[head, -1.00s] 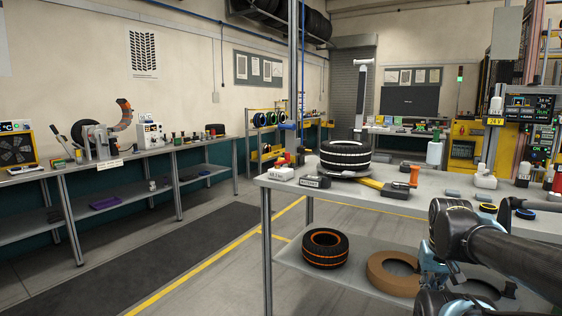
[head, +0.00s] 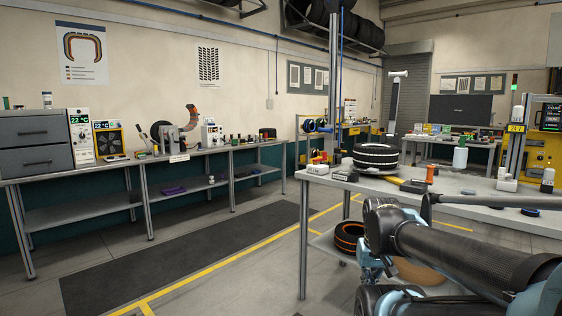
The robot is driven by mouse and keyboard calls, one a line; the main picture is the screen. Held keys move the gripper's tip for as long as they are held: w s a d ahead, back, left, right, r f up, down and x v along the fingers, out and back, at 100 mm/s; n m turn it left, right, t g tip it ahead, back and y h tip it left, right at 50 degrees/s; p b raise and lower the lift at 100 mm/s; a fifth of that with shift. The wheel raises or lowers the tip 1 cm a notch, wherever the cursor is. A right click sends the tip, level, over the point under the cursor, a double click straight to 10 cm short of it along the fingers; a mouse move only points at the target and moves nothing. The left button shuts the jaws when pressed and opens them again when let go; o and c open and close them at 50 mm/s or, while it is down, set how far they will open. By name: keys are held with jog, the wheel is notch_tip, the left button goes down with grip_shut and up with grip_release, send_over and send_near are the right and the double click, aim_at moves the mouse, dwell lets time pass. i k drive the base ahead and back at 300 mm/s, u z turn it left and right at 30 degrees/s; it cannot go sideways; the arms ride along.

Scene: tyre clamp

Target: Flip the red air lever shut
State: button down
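A small red part (head: 323,157), likely the red air lever, shows at the left end of the workbench (head: 470,207) on the right. It is too small to tell whether it is open or shut. A small white labelled box (head: 316,169) sits just in front of it. A black tyre with white bands (head: 376,158) lies flat on the bench to its right. My arm crosses the lower right in front of the bench. Its gripper cannot be made out, and nothing of mine touches the red part.
A long side bench (head: 100,171) runs along the left wall, with a grey drawer unit (head: 35,146) on it. A dark floor mat (head: 170,262) lies on open floor between the benches. An orange-marked tyre (head: 348,236) is on the right bench's lower shelf. A metal post (head: 333,75) rises behind.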

aim_at(324, 158)
jog(key=u, duration=0.6)
jog(key=k, duration=0.8)
jog(key=u, duration=0.75)
jog(key=i, duration=2)
jog(key=z, duration=0.65)
jog(key=i, duration=0.95)
jog(key=z, duration=0.35)
